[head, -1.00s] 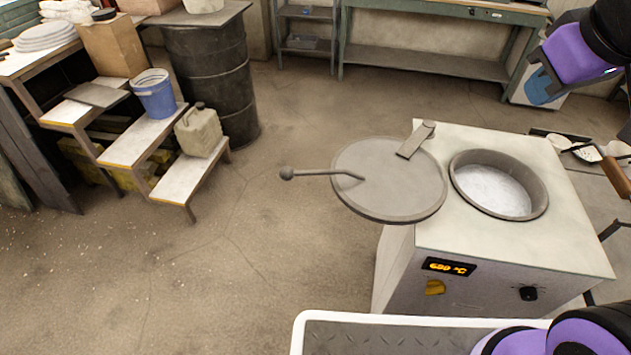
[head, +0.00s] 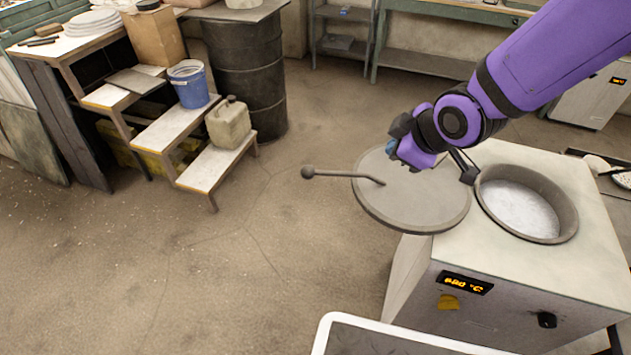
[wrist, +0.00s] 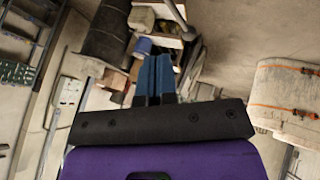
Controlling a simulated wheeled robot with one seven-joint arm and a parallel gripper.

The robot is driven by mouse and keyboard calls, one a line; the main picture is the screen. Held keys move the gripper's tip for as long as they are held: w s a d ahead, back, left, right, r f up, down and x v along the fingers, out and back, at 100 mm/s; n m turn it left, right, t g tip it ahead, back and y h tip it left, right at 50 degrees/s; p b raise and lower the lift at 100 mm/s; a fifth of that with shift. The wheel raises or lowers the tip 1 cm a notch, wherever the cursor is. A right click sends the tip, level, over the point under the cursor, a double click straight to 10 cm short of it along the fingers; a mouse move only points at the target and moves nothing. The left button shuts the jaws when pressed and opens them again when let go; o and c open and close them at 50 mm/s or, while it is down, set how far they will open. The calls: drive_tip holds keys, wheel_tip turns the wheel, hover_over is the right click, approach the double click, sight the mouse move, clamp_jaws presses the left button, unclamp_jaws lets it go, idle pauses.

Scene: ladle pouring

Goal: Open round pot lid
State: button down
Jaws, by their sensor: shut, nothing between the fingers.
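The round grey pot lid (head: 400,205) lies swung out to the left of the pot, overhanging the furnace's left edge. Its rod handle (head: 345,175) with a ball end (head: 307,172) points left. The round pot (head: 522,203) is uncovered, with pale grey contents showing. My gripper (head: 396,143) is above the back part of the lid, right of the handle, and hides part of the lid and its hinge arm. In the wrist view my blue fingers (wrist: 153,78) are together with nothing between them. I cannot tell whether the gripper touches the lid.
The white furnace body (head: 480,270) has a lit display (head: 466,283). A stepped stand (head: 180,135) holds a blue bucket (head: 190,88) and a canister (head: 228,122); a dark drum (head: 245,70) stands behind. The floor left of the furnace is clear.

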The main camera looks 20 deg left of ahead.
drive_tip(key=s+a+f+n+g+y, duration=0.2)
drive_tip(key=s+a+f+n, duration=0.25)
drive_tip(key=a+f, duration=0.45)
drive_tip(key=w+a+f, duration=0.6)
drive_tip(key=a, duration=0.1)
drive_tip(key=shift+a+f, duration=0.25)
drive_tip(key=shift+f, duration=0.05)
drive_tip(key=shift+w, duration=0.1)
drive_tip(key=w+a+m+t+h, duration=0.1)
drive_tip(key=w+a+m+t, duration=0.1)
drive_tip(key=w+a, duration=0.6)
drive_tip(key=w+m, duration=0.1)
drive_tip(key=w, duration=0.3)
drive_tip(key=shift+m, duration=0.25)
